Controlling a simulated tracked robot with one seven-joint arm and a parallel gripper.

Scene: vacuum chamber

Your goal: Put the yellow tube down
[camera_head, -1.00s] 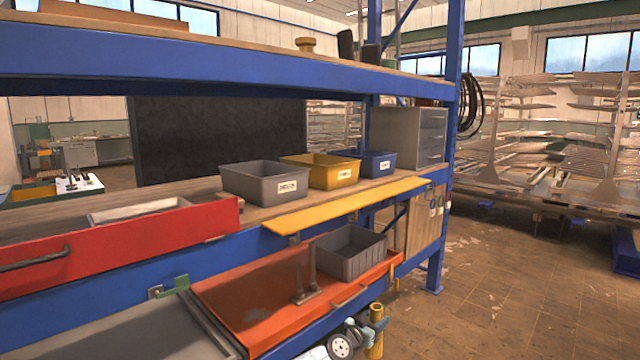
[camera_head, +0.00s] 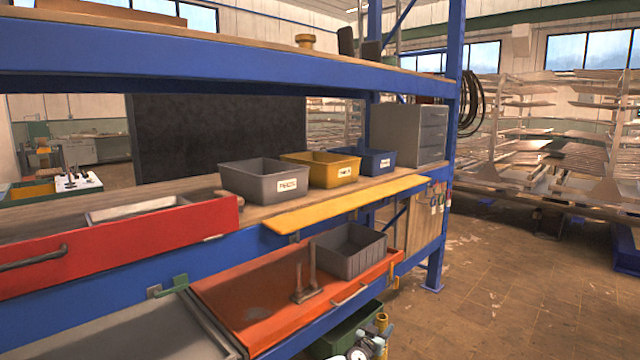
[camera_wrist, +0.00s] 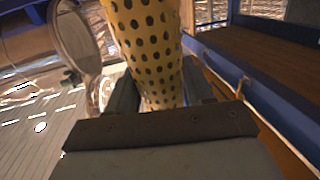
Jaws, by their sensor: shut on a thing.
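The yellow tube (camera_wrist: 150,45) with black dots fills the upper middle of the wrist view. My gripper (camera_wrist: 160,88) is shut on it, with a jaw on each side. The far end of the tube runs out of the top of the picture. In the head view, only a short yellow piece of the tube (camera_head: 382,321) shows at the bottom edge, beside the front of the blue rack. My gripper is mostly cut off there.
The orange drawer (camera_head: 230,310) stands pulled out, with a grey bin (camera_head: 350,252) in it. The red drawer (camera_head: 120,240) and yellow shelf (camera_head: 345,208) also jut out. A green bin (camera_head: 335,341) sits low beneath. The floor (camera_head: 510,290) at right is open.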

